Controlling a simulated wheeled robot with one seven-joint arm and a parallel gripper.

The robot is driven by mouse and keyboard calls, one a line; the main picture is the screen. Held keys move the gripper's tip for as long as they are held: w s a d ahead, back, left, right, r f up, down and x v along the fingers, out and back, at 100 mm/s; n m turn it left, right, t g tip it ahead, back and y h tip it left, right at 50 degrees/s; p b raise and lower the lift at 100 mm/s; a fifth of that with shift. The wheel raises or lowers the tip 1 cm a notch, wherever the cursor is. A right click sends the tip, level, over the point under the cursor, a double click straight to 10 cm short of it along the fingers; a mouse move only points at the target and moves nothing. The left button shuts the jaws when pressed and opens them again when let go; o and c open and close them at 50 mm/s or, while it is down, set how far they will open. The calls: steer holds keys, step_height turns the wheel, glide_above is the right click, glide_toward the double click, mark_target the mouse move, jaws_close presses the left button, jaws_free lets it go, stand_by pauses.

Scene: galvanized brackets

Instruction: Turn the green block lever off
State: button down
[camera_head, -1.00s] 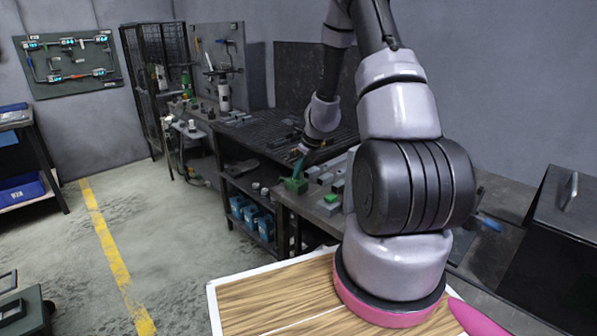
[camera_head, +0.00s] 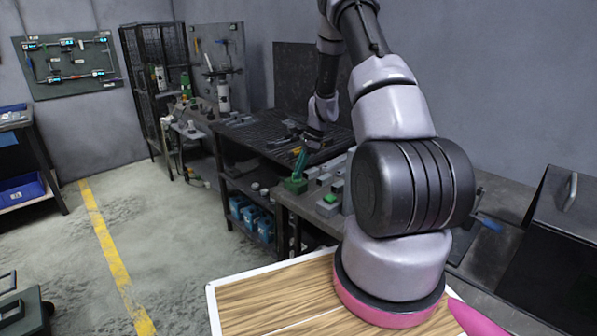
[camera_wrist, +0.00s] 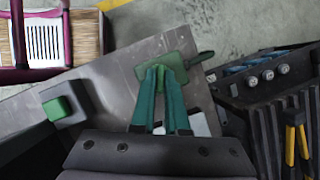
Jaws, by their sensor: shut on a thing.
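The green block (camera_head: 295,186) sits at the near left edge of the metal worktop (camera_head: 290,202). In the wrist view the green block (camera_wrist: 180,62) lies just beyond my fingertips, with a dark green part sticking out to its right. My gripper (camera_wrist: 161,75) has two long teal fingers reaching down to the block. They are closed together at the tips, on a narrow green lever (camera_wrist: 160,84) between them that is mostly hidden. In the head view my fingers and the lever are hard to tell apart, leaning up and right from the block.
A grey block with a green top (camera_wrist: 57,108) stands left of the green block; several grey blocks share the worktop. A dark rack with yellow-handled tools (camera_wrist: 292,140) is at the right. Blue bins (camera_head: 252,216) fill the shelf below.

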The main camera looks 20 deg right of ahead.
steer(key=n+g, duration=0.1)
steer(key=n, duration=0.3)
steer(key=shift+w+n+g, duration=0.15)
steer(key=shift+n+g, duration=0.25)
steer(key=shift+h, duration=0.3)
steer(key=c, duration=0.9)
jaws_free()
steer(key=v, duration=1)
steer(key=shift+w+d+r, duration=0.15)
steer(key=shift+r, duration=0.2)
